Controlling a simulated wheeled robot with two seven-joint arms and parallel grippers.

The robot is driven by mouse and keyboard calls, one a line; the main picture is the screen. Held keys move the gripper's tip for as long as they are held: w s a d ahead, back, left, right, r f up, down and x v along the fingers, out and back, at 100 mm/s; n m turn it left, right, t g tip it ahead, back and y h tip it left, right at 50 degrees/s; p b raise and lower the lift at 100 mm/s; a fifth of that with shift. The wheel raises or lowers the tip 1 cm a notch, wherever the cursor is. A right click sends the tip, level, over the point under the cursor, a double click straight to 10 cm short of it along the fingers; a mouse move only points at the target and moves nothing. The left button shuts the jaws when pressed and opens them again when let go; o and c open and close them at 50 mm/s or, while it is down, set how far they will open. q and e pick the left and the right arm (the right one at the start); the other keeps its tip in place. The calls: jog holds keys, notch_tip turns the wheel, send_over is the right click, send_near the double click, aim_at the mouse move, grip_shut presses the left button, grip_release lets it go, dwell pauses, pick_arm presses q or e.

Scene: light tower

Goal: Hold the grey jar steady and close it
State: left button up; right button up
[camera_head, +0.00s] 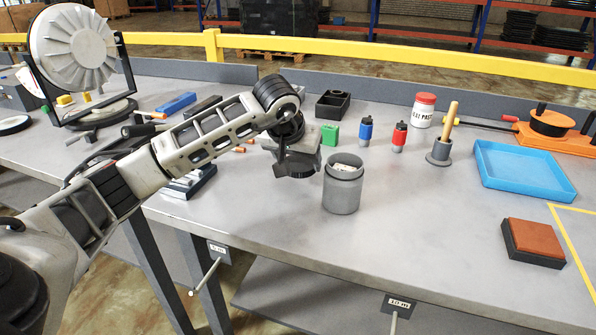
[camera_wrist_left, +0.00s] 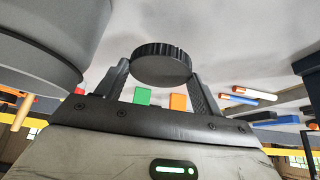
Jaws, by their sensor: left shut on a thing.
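The grey jar (camera_head: 342,194) stands upright on the bench, its mouth open with something whitish inside. It shows large at the left of the left wrist view (camera_wrist_left: 38,60). My left gripper (camera_head: 298,165) is just left of the jar, above the bench. It is shut on a dark, round lid with a ribbed edge (camera_wrist_left: 162,66), held between both fingers in the left wrist view. In the head view the lid (camera_head: 297,172) shows partly under the gripper, apart from the jar. My right gripper is not in view.
A wooden-handled tool (camera_head: 441,150) and blue tray (camera_head: 520,172) stand right.

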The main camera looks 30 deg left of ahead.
pick_arm(q)
jog(key=s+d+r, duration=0.2)
jog(key=s+r, duration=0.2)
jog(key=s, duration=0.2)
jog(key=s+d+r, duration=0.2)
jog(key=s+r, duration=0.3)
jog(key=s, duration=0.1)
jog(key=shift+s+d+b, duration=0.35)
jog(key=shift+s+b, duration=0.05)
jog(key=shift+r, duration=0.1)
jog(key=d+f+m, duration=0.1)
jog(key=d+f, duration=0.4)
jog(key=d+f+m+h, duration=0.1)
jog(key=d+f, duration=0.4)
jog(key=f, duration=0.1)
jog(key=shift+s+d+f+m, duration=0.1)
jog(key=shift+s+d+m, duration=0.05)
jog(key=shift+d+m, duration=0.2)
